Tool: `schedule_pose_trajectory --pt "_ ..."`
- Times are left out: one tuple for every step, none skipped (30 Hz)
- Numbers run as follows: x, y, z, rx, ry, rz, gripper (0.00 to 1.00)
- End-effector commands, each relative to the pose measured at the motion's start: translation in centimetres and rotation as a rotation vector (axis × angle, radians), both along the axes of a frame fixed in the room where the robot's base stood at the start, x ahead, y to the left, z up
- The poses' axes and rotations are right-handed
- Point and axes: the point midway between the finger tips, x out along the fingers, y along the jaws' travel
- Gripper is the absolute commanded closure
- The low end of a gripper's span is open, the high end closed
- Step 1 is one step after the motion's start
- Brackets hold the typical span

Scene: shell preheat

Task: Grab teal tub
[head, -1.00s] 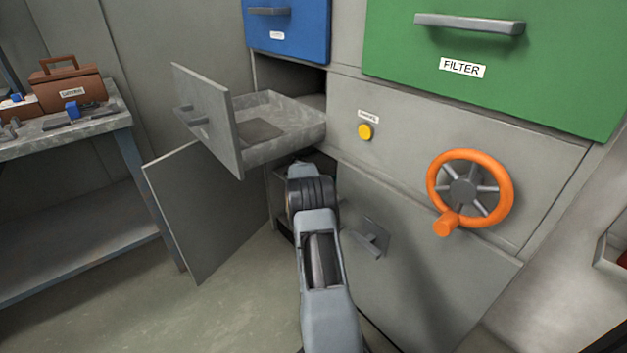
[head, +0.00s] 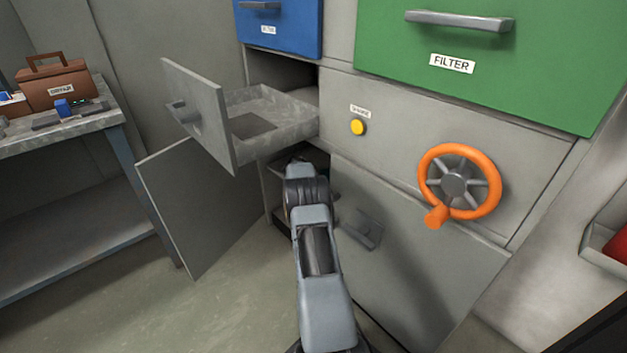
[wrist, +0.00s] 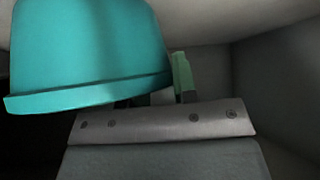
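The teal tub (wrist: 90,50) fills the upper left of the wrist view, very close to the camera, with its flared lip toward the bottom of the picture. My gripper (wrist: 172,78) shows one finger with a green pad beside the tub's right side. The other finger is mostly hidden by the tub, so its grip is unclear. In the head view, my arm reaches into the dark lower compartment of the grey cabinet (head: 440,265). My fingers and the tub are hidden there.
A grey drawer (head: 285,125) stands pulled out above my arm. An open grey door (head: 195,210) hangs to the left. An orange handwheel (head: 425,180) and a yellow button (head: 358,127) are on the cabinet front. A workbench (head: 60,135) stands at left.

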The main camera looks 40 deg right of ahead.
Motion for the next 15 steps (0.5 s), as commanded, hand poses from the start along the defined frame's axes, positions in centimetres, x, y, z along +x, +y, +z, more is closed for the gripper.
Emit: schedule_pose_trajectory --pt "0.01 0.02 -0.01 0.000 0.000 0.000 0.81" --pt "0.01 0.02 -0.01 0.000 0.000 0.000 0.84" --pt "0.00 0.02 -0.02 0.000 0.000 0.000 0.88" --pt "-0.01 0.02 -0.02 0.001 0.000 0.000 0.91" --pt "0.00 0.02 -0.02 0.001 0.000 0.000 0.94" --pt "0.00 0.03 -0.03 0.001 0.000 0.000 0.97" --pt "0.00 0.03 -0.03 0.001 0.000 0.000 1.00" --pt "0.00 0.02 -0.04 0.001 0.000 0.000 1.00" --pt "0.00 0.02 -0.04 0.001 0.000 0.000 1.00" --pt "0.00 0.03 -0.04 0.001 0.000 0.000 1.00" --pt "0.00 0.03 -0.04 0.001 0.000 0.000 1.00" --pt "0.00 0.03 -0.04 0.001 0.000 0.000 1.00" --pt "0.01 0.05 -0.06 0.001 0.000 0.000 1.00" --pt "0.01 0.08 -0.08 0.001 0.000 0.000 1.00" --pt "0.03 0.14 -0.13 0.001 0.000 0.000 1.00"
